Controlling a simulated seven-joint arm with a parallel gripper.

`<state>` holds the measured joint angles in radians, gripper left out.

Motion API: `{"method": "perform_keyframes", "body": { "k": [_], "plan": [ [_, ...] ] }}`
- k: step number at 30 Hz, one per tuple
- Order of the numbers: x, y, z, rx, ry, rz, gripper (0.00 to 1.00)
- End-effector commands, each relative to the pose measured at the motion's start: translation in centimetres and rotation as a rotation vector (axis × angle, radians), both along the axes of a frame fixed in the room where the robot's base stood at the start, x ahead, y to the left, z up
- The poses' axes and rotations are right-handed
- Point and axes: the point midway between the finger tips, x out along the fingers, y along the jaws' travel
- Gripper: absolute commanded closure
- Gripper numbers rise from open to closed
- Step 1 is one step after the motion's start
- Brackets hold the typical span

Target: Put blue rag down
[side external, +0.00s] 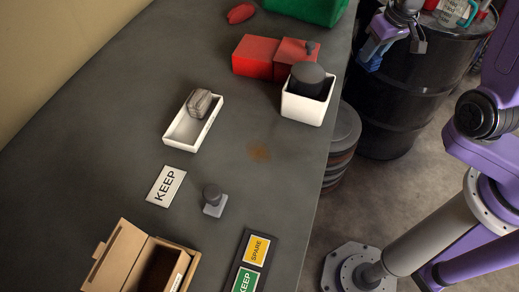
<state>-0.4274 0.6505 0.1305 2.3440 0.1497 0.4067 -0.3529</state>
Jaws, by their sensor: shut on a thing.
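My gripper (378,42) is at the top right of the side external view, in front of the black oil drum (408,112) and off to the right of the table. It is shut on the blue rag (370,59), a small bright blue patch low at the fingers. Most of the rag is hidden or too small to make out. I cannot tell its height above the drum or floor.
The grey table (100,140) holds a white tray (178,132) with a grey block, a white bin (302,106) with a dark round thing, red boxes (258,55), a KEEP card (166,187), a grey knobbed piece (213,202) and an open cardboard box (125,258).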

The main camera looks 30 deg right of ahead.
Motion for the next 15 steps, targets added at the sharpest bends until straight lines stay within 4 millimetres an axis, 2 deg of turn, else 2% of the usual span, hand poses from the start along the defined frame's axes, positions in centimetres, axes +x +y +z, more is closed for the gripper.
{"method": "perform_keyframes", "body": {
  "k": [11, 15],
  "plan": [
    [0.1, 0.0, 0.3, 0.0, -0.001, 0.0, 0.9],
    [0.2, 0.0, 2.3, -0.001, -0.007, 0.002, 0.9]
  ]
}}
